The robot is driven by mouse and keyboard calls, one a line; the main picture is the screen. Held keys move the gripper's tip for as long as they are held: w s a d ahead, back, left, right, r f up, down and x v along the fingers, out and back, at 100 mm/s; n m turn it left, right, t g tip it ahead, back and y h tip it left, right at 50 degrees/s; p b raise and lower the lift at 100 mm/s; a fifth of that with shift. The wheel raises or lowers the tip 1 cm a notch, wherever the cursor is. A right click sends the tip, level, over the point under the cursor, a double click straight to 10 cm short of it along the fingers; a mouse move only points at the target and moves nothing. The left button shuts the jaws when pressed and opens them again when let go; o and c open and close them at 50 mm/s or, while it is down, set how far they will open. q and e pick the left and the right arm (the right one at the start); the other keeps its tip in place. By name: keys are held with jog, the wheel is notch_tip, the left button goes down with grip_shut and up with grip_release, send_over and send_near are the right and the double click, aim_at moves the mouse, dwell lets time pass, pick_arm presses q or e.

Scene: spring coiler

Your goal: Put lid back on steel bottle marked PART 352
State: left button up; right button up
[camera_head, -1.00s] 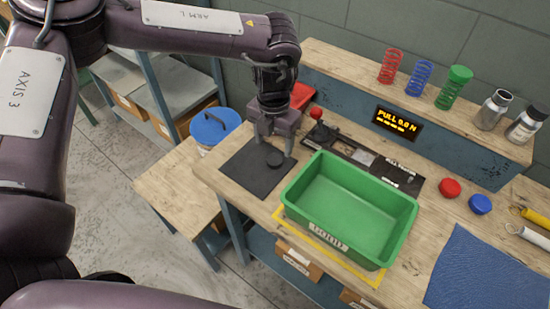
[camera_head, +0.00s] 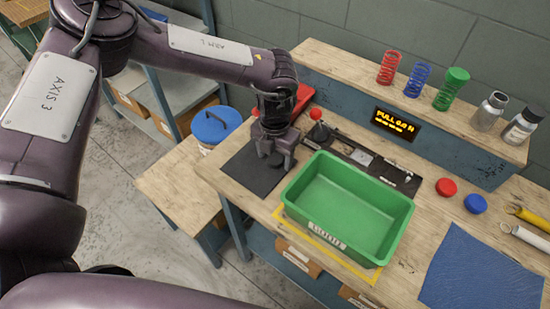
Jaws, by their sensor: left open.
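Two steel bottles stand on the raised shelf at the right: a left one (camera_head: 487,113) and a right one (camera_head: 520,128) with a pale label. The print is too small to read, so I cannot tell which is PART 352. My left gripper (camera_head: 276,163) points down, open, low over the dark mat (camera_head: 246,173) at the bench's left end. The small dark round lid seen there earlier is now hidden or lost against the fingers. I cannot tell whether the fingers touch it. My right gripper is out of view.
A green bin (camera_head: 350,205) stands just right of the mat. Behind it is a spring tester (camera_head: 355,155) with a red knob. Red (camera_head: 446,187) and blue (camera_head: 475,203) caps lie to the right. Coloured springs (camera_head: 420,80) stand on the shelf. A blue cloth (camera_head: 482,270) lies front right.

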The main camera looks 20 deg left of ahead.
aim_at(275, 159)
pick_arm(q)
jog(key=c, duration=0.9)
jog(key=shift+c, duration=0.7)
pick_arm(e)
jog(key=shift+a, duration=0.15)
pick_arm(q)
jog(key=shift+r, duration=0.1)
notch_tip(275, 159, up, 20)
jog(key=b, duration=0.2)
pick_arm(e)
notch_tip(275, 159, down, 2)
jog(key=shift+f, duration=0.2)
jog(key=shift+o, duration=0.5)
